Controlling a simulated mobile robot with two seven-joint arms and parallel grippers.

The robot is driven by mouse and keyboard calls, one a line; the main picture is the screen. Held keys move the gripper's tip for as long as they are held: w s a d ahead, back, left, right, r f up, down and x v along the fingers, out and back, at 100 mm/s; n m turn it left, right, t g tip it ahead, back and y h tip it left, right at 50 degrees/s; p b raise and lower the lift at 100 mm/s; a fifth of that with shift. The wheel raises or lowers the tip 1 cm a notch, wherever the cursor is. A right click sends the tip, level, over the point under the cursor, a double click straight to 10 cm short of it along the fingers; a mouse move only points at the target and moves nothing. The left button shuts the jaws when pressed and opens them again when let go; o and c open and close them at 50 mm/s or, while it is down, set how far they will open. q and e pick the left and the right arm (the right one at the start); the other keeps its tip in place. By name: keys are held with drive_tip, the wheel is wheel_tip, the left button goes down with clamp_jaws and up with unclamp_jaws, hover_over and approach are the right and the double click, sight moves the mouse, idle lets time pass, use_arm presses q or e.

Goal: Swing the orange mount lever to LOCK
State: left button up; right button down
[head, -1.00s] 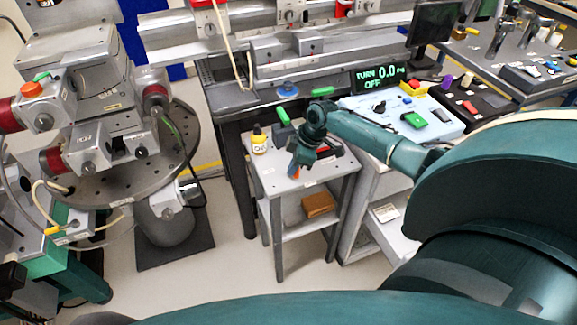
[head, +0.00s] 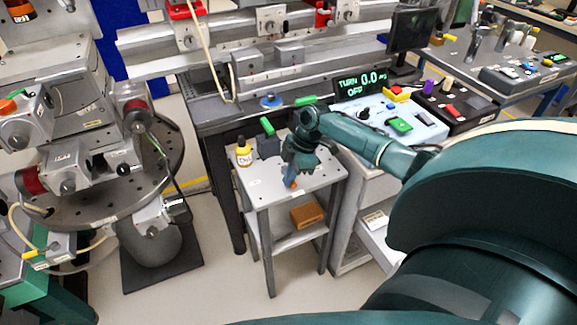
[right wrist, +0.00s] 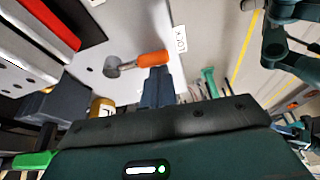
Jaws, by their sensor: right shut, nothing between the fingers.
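The orange lever handle (right wrist: 153,58) shows in the right wrist view, joined to a grey round pivot (right wrist: 112,67) at its left. A white LOCK label (right wrist: 180,38) is just beyond the handle's right end. My right gripper (right wrist: 158,72) is shut and empty, its fingertips right at the handle's near side; whether they touch it I cannot tell. In the head view my right gripper (head: 289,178) points down over the small grey table (head: 262,188). Only a bit of orange (head: 292,184) shows by its tips; the rest of the lever is hidden. My left gripper is not in view.
A yellow bottle (head: 243,155) and a dark block (head: 268,146) stand on the small table, left of my gripper. A brown block (head: 307,215) lies on its lower shelf. A pale blue control box (head: 380,115) is behind to the right. Floor is clear at the front.

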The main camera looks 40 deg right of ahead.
idle(0.3)
drive_tip(key=a+p, duration=0.1)
drive_tip(key=a+r+p, duration=0.1)
drive_tip(key=w+a+p, duration=0.1)
drive_tip(key=a, duration=0.1)
drive_tip(key=shift+r, duration=0.4)
drive_tip(key=shift+d+r, duration=0.65)
drive_tip(key=shift+r, duration=0.15)
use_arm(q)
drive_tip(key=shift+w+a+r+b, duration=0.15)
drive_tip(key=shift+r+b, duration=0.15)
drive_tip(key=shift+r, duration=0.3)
use_arm(e)
drive_tip(key=v, duration=0.7)
drive_tip(key=shift+r, duration=0.15)
drive_tip(key=shift+s, duration=0.1)
